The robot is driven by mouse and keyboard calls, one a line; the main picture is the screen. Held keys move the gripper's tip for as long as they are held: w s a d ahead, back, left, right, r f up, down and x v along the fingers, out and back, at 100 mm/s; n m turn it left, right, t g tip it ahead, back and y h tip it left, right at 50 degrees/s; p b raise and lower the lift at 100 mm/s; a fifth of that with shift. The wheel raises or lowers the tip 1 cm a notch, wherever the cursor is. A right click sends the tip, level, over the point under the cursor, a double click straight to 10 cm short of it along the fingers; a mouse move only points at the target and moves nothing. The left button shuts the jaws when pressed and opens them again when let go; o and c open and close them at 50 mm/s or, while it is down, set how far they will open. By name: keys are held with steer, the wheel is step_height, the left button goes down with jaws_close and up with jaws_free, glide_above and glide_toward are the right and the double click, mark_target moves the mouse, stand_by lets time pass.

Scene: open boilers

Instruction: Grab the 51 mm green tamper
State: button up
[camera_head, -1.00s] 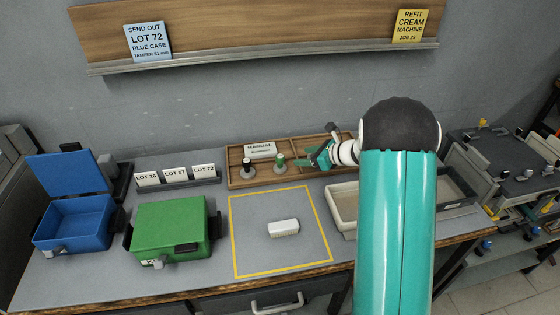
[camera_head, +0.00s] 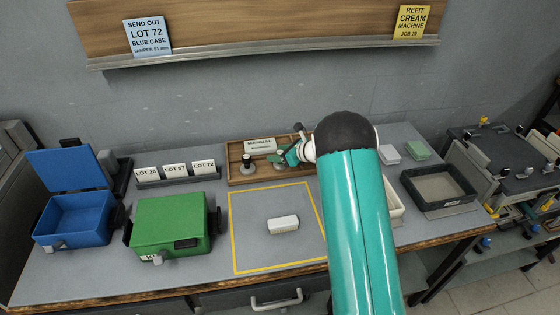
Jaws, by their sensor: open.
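The green-handled tamper (camera_head: 278,165) stands upright in the wooden tray (camera_head: 236,178) at the back of the bench, right of a black-handled tamper (camera_head: 247,161). My gripper (camera_head: 284,157) is open at the green tamper, with its teal fingers reaching left toward the handle. The fingers overlap the tamper in this view, so I cannot tell whether they touch it or surround it. The tamper's size cannot be read here.
A card reading MANUAL (camera_head: 260,146) stands behind the tampers. A white block (camera_head: 283,223) lies inside a yellow outline. An open blue case (camera_head: 75,215) and a shut green case (camera_head: 168,222) stand left. A dark tray (camera_head: 438,187) sits right; my arm hides part of a pale tray.

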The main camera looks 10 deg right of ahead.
steer(key=shift+x, duration=0.8)
jaws_close()
